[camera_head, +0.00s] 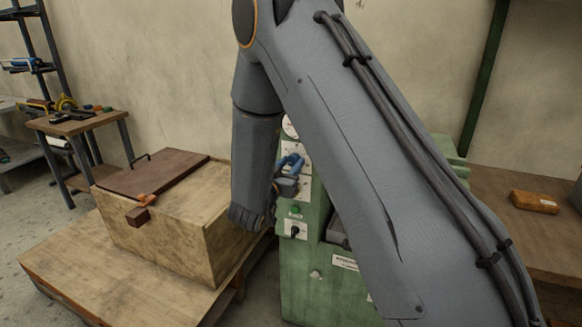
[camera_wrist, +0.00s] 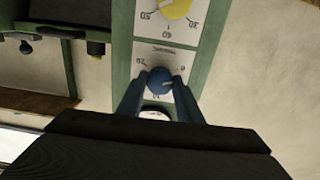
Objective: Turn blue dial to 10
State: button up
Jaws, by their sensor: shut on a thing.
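The blue dial (camera_wrist: 158,80) sits on a white scale plate (camera_wrist: 152,52) in the wrist view, where the picture is turned over. A pale pointer mark shows on its right side; the scale figures are small and blurred, so I cannot read its setting exactly. My gripper (camera_wrist: 158,84) is shut on the dial, one dark blue finger on each side. In the head view my gripper's blue fingers (camera_head: 290,165) reach the front of the green machine (camera_head: 300,270). My arm hides much of that panel, and I cannot make out the blue dial there.
A yellow dial (camera_wrist: 176,7) is close beside the blue one on the same panel. A green button (camera_head: 295,209) and a black switch (camera_head: 294,230) are lower on the machine. A wooden crate (camera_head: 165,235) stands to the left. A workbench (camera_head: 485,200) is at right.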

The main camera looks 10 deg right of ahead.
jog(key=m+b, duration=0.3)
jog(key=m, duration=0.2)
jog(key=shift+f+m, duration=0.1)
jog(key=shift+m, duration=0.2)
jog(key=m+b, duration=0.4)
jog(key=m, duration=0.1)
jog(key=shift+w, duration=0.1)
jog(key=m+b, duration=0.5)
jog(key=shift+m+b, duration=0.4)
jog(key=m+b, duration=0.5)
jog(key=b, duration=0.1)
jog(key=shift+m, duration=0.3)
jog(key=o, duration=1)
jog(key=shift+o, duration=0.2)
jog(key=shift+s+a, duration=0.1)
jog(key=shift+s, duration=0.1)
